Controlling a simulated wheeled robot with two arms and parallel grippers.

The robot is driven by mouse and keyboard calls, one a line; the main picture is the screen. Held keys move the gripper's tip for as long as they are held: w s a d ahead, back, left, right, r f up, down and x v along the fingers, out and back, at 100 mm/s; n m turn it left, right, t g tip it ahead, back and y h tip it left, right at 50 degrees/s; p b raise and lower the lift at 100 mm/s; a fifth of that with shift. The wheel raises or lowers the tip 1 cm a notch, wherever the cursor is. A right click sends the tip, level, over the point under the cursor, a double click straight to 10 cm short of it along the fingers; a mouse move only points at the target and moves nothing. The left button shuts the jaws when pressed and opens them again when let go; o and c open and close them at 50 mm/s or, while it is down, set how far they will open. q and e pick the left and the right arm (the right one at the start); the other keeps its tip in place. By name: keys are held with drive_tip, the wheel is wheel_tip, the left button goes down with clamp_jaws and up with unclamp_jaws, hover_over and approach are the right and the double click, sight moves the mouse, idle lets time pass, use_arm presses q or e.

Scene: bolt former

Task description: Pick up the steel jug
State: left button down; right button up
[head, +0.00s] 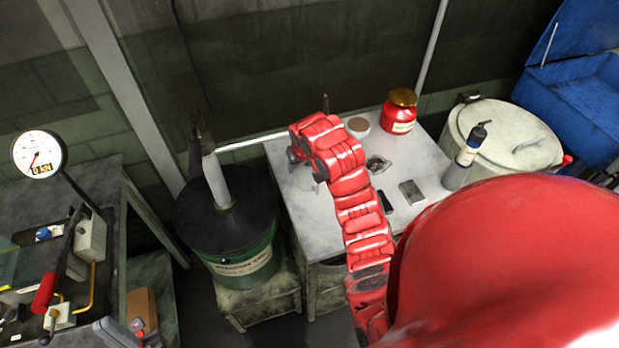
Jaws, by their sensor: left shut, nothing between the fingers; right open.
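One red arm of mine reaches up from the lower right over the pale workbench (405,150). I take it to be my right arm. Its gripper (305,168) is low over the left part of the bench, with its dark fingers apart. A pale grey thing (304,181) shows just below the fingers, mostly hidden by the gripper. It may be the steel jug, but I cannot tell for sure, nor whether the fingers touch it.
A green drum (245,262) with a hand pump (214,178) stands left of the bench; its pipe (252,142) reaches towards my gripper. A red jar (399,112), a round dish (358,126), a metal block (411,192) and a grey cylinder (464,164) stand on the bench.

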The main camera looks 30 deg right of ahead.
sight(296, 170)
drive_tip(key=shift+w+f+p, duration=0.25)
drive_tip(key=shift+f+p, duration=0.1)
drive_tip(key=shift+p, duration=0.2)
drive_tip(key=p+x, duration=0.1)
drive_tip(key=x, duration=0.2)
drive_tip(key=shift+w+a, duration=0.15)
drive_tip(key=shift+w, duration=0.1)
drive_tip(key=shift+w+f, duration=0.25)
drive_tip(key=shift+f, duration=0.3)
clamp_jaws()
idle(0.4)
